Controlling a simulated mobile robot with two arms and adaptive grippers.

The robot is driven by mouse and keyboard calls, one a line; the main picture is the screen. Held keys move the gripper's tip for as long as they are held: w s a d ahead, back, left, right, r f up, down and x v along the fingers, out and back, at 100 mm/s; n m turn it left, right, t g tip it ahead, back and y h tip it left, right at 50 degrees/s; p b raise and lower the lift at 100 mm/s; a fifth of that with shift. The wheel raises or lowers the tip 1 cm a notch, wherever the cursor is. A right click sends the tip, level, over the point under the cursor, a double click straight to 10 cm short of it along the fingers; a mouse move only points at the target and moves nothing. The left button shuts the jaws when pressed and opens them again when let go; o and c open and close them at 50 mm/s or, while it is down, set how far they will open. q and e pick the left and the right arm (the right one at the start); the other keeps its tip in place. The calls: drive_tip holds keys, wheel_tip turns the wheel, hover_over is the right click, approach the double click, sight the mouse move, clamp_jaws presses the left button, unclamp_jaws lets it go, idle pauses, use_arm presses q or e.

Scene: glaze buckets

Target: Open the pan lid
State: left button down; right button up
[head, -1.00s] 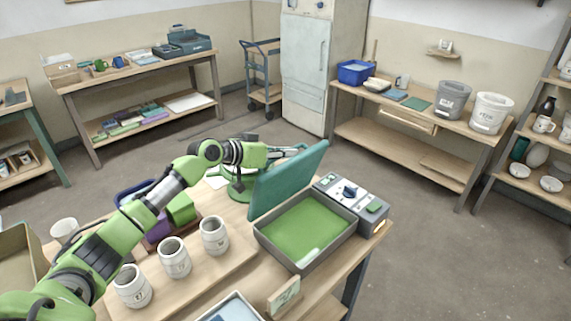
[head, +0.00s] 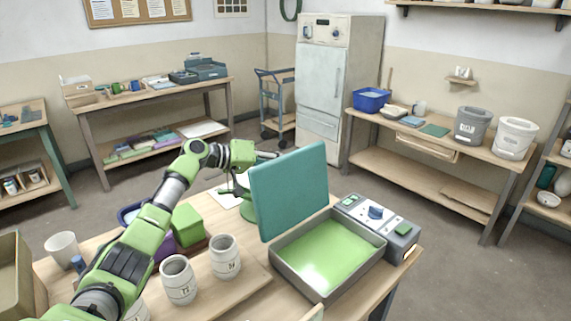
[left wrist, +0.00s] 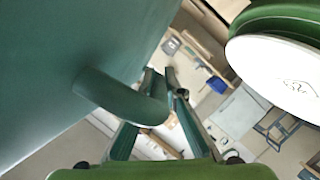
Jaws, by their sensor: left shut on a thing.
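The pan (head: 325,290) is a grey rectangular tray with a bright green inside, open to view on the table's right side. Its teal lid (head: 288,190) stands nearly upright along the pan's far-left edge. In the left wrist view the lid (left wrist: 70,60) fills the upper left, and its curved teal handle (left wrist: 115,97) reaches between my fingers. My left gripper (head: 272,154) is behind the lid's left side, its tips partly hidden. In the left wrist view the gripper (left wrist: 161,76) is shut on the handle. My right gripper is not in view.
A control box (head: 375,222) with a blue knob adjoins the pan on the right. White cups (head: 225,257) stand left of the pan. A green block (head: 187,224) is beside my left arm. A round green stand (left wrist: 285,30) is close to the gripper in the left wrist view.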

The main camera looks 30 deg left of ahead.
use_arm(q)
drive_tip(key=shift+d+f, duration=0.1)
drive_tip(key=c, duration=2.4)
unclamp_jaws()
drive_tip(key=shift+s, duration=0.1)
drive_tip(key=v, duration=1.1)
drive_tip(key=shift+s+a+r, duration=0.25)
